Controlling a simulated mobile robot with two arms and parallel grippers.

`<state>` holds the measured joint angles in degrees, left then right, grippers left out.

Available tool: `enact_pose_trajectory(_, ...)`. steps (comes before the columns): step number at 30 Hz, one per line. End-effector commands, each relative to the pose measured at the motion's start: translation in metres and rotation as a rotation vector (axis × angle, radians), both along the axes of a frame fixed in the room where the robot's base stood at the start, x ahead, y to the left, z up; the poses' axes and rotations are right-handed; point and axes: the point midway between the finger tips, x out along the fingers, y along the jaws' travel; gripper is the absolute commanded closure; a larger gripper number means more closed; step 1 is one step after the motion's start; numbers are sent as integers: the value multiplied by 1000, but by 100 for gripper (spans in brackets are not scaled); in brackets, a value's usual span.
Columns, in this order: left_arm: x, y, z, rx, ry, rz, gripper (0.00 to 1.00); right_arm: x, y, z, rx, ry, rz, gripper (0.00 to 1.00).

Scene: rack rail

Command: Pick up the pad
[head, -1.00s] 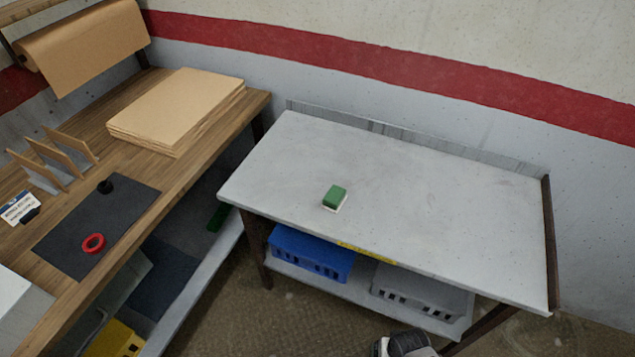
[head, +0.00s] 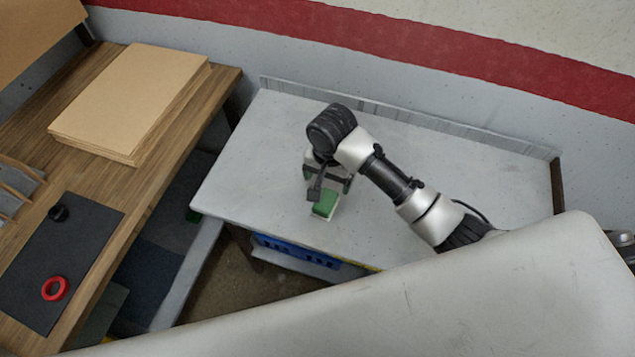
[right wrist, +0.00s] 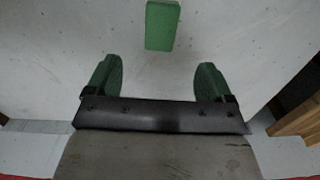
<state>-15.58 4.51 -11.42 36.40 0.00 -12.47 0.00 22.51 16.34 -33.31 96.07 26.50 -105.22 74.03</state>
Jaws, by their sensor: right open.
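The pad, a small green block with a pale underside (head: 325,206), lies on the grey table (head: 260,150) near its front edge. It also shows in the right wrist view (right wrist: 162,25), at the top centre. My right gripper (head: 334,184) is above the table, close to the pad in the head view. In the right wrist view its two green fingertips (right wrist: 157,78) are spread apart with nothing between them. The pad lies beyond the fingertips, roughly in line with the gap. My left gripper is not in view.
A wooden bench (head: 110,185) stands on the left with a stack of brown sheets (head: 135,95), a dark mat (head: 85,235) and a red ring (head: 55,288). A blue crate (head: 295,252) sits under the grey table. A wall closes the back.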

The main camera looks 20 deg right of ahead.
Motion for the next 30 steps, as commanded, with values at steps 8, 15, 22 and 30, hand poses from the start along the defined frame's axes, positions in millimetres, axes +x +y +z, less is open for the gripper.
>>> enact_pose_trajectory(8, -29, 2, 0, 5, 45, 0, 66, 2, -1, -36, -9, 10, -18, 17)
enact_pose_trajectory(15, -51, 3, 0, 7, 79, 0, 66, 3, -1, -57, -8, 6, -17, 17)
enact_pose_trajectory(22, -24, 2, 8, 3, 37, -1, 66, 6, -1, -87, -9, 8, -17, 17)
enact_pose_trajectory(30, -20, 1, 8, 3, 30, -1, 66, 6, -1, -107, -7, 4, -15, 17)
